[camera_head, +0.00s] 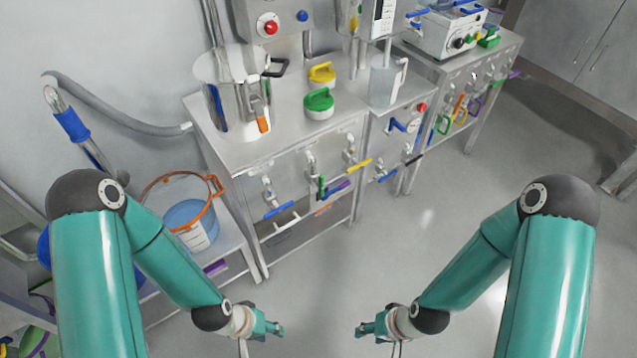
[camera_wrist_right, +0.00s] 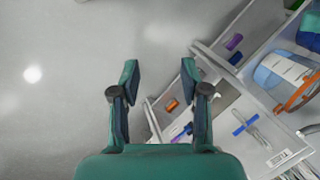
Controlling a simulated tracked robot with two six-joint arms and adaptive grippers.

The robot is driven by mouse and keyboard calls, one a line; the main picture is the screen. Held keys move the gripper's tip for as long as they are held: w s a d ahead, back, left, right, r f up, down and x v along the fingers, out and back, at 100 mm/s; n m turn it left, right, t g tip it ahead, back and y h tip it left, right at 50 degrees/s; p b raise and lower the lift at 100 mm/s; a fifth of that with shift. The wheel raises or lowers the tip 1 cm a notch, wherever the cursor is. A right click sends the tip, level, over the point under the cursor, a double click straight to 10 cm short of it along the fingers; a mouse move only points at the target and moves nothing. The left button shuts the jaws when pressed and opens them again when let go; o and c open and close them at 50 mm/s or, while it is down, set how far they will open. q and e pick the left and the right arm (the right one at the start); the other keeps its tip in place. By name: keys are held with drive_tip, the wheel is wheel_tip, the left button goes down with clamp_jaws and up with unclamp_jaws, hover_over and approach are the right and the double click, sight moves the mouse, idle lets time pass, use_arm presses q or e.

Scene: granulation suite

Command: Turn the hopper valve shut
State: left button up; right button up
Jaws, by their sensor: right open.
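A steel hopper-like vessel (camera_head: 225,72) stands on the left bench in the head view. A valve with an orange lever (camera_head: 263,125) is at its lower front, and the lever points down. I cannot be sure that this is the hopper valve, as several other levered valves are in view. My left gripper (camera_head: 277,329) is low in front of the bench, away from the valve; its jaw state is unclear. My right gripper (camera_head: 362,329) is to the right of it, also low and away from the valves. In the right wrist view it (camera_wrist_right: 160,78) is open and empty over bare floor.
Valves with blue (camera_head: 279,210), yellow (camera_head: 359,165) and green levers line the bench front. A blue-filled bucket with an orange rim (camera_head: 211,184) stands on a lower shelf at left. The floor at right is clear.

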drive_tip(key=shift+s+r, duration=0.1)
drive_tip(key=n+t+y+b, duration=0.8)
drive_tip(key=t+b, duration=0.6)
drive_tip(key=b, duration=2.4)
approach(323, 186)
drive_tip(key=shift+n+h, duration=0.5)
drive_tip(key=shift+h, duration=0.2)
drive_tip(key=b+x, duration=0.1)
drive_tip(key=x, duration=0.6)
drive_tip(key=b+x, duration=0.1)
drive_tip(key=x, duration=0.2)
drive_tip(key=shift+a+r+b, duration=0.3)
drive_tip(key=shift+a+b, duration=0.05)
drive_tip(key=shift+a, duration=0.15)
